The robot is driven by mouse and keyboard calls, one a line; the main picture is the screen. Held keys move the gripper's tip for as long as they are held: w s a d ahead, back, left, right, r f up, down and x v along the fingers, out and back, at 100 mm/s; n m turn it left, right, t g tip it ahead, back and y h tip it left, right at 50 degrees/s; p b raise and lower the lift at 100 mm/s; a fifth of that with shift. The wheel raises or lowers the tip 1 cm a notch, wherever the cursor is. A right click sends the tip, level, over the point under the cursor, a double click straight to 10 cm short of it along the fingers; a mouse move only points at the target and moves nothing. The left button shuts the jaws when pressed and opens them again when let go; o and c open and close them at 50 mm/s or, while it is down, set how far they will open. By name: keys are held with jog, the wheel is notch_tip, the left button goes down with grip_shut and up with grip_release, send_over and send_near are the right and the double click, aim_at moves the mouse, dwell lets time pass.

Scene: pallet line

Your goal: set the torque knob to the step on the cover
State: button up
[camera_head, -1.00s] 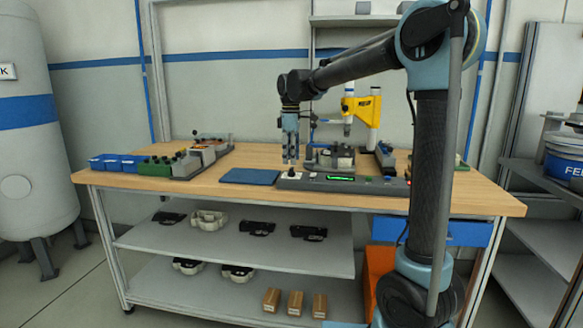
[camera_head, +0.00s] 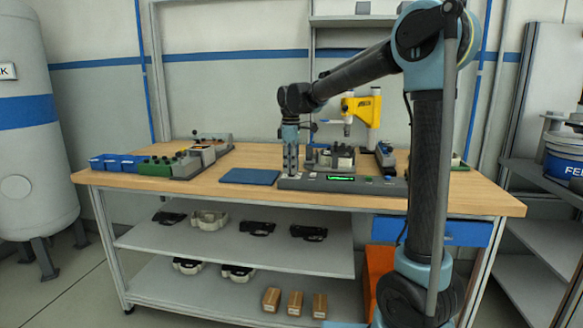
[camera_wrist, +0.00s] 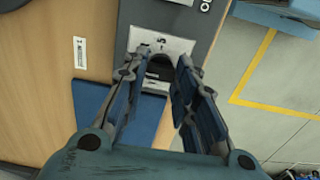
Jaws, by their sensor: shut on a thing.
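My gripper (camera_head: 290,172) points straight down over the left end of the grey control panel (camera_head: 318,185) on the bench. Its two fingers are shut around the torque knob, which they mostly hide in the head view. In the wrist view, the dark round knob (camera_wrist: 160,64) shows between the fingertips, on a light plate (camera_wrist: 158,43) with small dark marks too small to read. The panel has a lit green display (camera_head: 341,178), its text unreadable here. I cannot make out a cover with a step mark or the knob's pointer.
A blue mat (camera_head: 249,177) lies left of the panel. A grey fixture (camera_head: 334,158) and a yellow press (camera_head: 367,108) stand behind it. Blue and green bins (camera_head: 155,166) are at the left. The bench front is mostly clear.

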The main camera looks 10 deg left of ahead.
jog(key=shift+w, duration=0.1)
jog(key=m, duration=0.3)
jog(key=shift+m, duration=0.3)
jog(key=shift+w+m, duration=0.1)
jog(key=shift+m, duration=1.9)
jog(key=o, duration=1)
jog(key=shift+o, duration=0.2)
notch_tip(320, 180, up, 12)
